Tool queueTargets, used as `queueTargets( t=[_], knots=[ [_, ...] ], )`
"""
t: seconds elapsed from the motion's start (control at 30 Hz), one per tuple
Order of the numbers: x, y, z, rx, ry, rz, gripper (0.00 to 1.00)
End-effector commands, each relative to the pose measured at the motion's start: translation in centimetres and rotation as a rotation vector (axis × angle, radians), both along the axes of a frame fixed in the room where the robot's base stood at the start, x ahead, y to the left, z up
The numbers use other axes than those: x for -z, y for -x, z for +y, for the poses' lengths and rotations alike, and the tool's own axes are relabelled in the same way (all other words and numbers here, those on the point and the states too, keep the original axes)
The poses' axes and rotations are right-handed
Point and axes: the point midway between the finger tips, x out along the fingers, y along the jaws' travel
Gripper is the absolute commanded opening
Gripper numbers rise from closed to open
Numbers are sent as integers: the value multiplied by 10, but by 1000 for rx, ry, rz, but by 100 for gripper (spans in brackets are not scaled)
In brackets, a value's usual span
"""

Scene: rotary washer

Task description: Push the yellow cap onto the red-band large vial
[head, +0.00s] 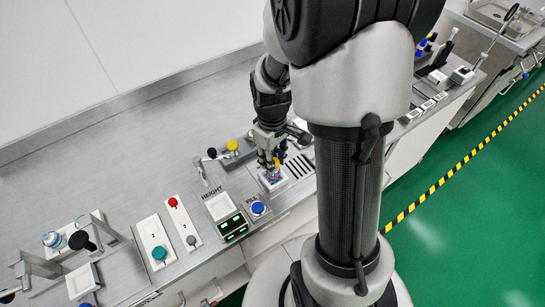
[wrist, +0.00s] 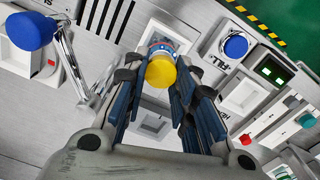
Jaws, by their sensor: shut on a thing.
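My gripper (wrist: 161,80) is shut on the yellow cap (wrist: 162,70), with blue finger pads on both sides of it. In the head view my gripper (head: 271,158) points down, and the cap (head: 276,163) shows small between the fingers. The red-band large vial (wrist: 159,47) is just beyond the cap in the wrist view, mostly hidden behind it, with a red and blue rim showing. In the head view the vial (head: 271,176) stands on a white square station (head: 278,185) below my gripper. I cannot tell whether cap and vial touch.
A blue FILL button (head: 258,208) and a green-lit display (head: 233,228) sit in front-left of the station. A slotted plate (head: 299,166) lies to the right. Open grey bench lies at back left.

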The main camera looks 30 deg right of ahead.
Motion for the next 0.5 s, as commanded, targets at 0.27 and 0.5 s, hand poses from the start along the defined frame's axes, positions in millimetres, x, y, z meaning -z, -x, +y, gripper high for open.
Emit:
queueTargets(
  t=[0.27,0.5],
  knots=[
    [-1,0,0,0,1,-1,30],
    [-1,0,0,0,1,-1,46]
  ],
)
